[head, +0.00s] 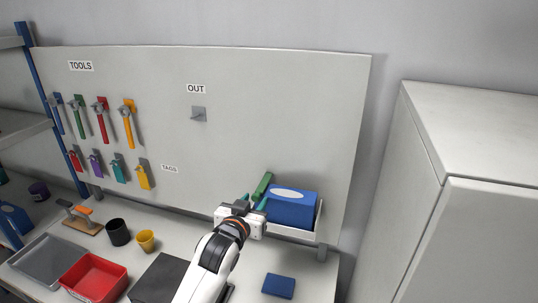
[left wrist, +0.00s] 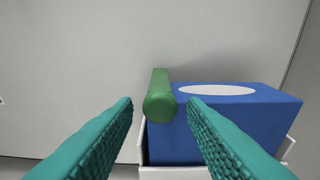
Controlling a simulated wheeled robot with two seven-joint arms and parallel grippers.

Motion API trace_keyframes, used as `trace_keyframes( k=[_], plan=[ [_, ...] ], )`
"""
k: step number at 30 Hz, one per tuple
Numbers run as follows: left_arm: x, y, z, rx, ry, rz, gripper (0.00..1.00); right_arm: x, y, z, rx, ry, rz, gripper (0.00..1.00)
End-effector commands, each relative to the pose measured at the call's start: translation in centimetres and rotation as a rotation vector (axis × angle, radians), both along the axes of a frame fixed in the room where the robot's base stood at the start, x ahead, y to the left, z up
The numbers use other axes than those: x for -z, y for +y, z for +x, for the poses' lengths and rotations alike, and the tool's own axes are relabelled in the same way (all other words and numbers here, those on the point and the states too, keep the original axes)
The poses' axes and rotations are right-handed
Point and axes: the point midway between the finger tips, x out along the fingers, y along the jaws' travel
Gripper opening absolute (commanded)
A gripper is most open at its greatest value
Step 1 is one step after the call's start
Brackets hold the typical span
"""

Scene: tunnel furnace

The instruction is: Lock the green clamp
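The green clamp shows as a green handle (head: 262,185), slanting up at the left end of the blue box. In the left wrist view the handle (left wrist: 160,106) points its round end at the camera. My left gripper (head: 254,201) is open, with teal fingers. In the left wrist view its fingertips (left wrist: 160,101) lie left and right of the handle, with a visible gap on each side. I cannot tell whether the handle is between the tips or just beyond them. The rest of the clamp is hidden. My right gripper is not in view.
The blue box (head: 292,208) with a white oval top sits in a white tray (head: 319,215) on the pegboard (head: 280,110), close right of the gripper. A red bin (head: 94,272), a black cup (head: 118,232) and a yellow cup (head: 146,240) stand on the bench. A cabinet (head: 480,130) stands right.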

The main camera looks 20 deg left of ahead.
Motion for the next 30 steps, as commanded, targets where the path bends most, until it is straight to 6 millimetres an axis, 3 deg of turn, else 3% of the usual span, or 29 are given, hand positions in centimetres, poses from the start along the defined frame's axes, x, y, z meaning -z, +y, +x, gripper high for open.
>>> trace_keyframes(
  k=[19,30],
  plan=[
    [-0.9,0.2,-5.4,0.000,0.001,0.000,0.38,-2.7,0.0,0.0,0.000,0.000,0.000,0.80],
    [-0.9,0.2,-5.9,0.000,0.000,0.000,0.38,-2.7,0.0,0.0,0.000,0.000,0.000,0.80]
  ],
)
